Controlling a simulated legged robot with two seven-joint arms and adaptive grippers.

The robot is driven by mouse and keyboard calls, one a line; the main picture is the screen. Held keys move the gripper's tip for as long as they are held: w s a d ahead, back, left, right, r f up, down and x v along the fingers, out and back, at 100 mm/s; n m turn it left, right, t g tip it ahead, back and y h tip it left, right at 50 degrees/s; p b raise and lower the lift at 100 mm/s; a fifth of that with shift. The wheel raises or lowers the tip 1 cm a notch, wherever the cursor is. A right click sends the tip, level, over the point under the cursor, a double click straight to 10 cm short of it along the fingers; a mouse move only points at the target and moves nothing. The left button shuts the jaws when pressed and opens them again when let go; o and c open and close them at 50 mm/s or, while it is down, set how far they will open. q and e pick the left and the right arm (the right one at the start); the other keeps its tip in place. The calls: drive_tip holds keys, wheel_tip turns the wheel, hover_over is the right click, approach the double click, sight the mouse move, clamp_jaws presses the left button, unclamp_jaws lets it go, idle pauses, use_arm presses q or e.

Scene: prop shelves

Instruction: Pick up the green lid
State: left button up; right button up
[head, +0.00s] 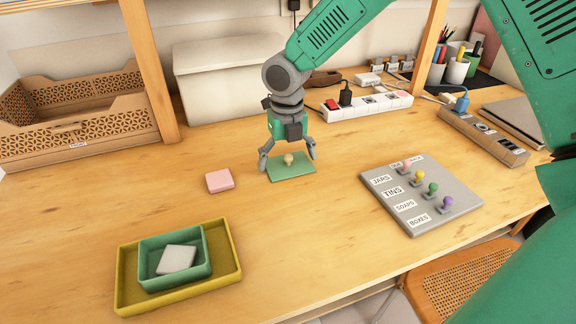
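The green lid (292,171) is a flat green square with a small beige knob (289,159) in its middle. It lies on the wooden table near the centre of the head view. My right gripper (288,154) points down over the lid, with its two fingers spread on either side of the knob. The fingers look apart from the knob, and the fingertips are close to the lid's top. My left gripper is not in the head view.
A pink block (220,180) lies left of the lid. A yellow tray (232,277) holds a green tray (208,262) with a white block (177,260). A grey labelled board (385,204) with coloured knobs lies right. Behind stand a white box (215,80) and a power strip (370,104).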

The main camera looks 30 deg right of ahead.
drive_tip(key=shift+a, duration=0.15)
drive_tip(key=c, duration=0.7)
drive_tip(key=shift+s, duration=0.1)
clamp_jaws()
drive_tip(key=shift+d+f, duration=0.15)
drive_tip(key=shift+d, duration=0.3)
drive_tip(key=shift+a, duration=0.1)
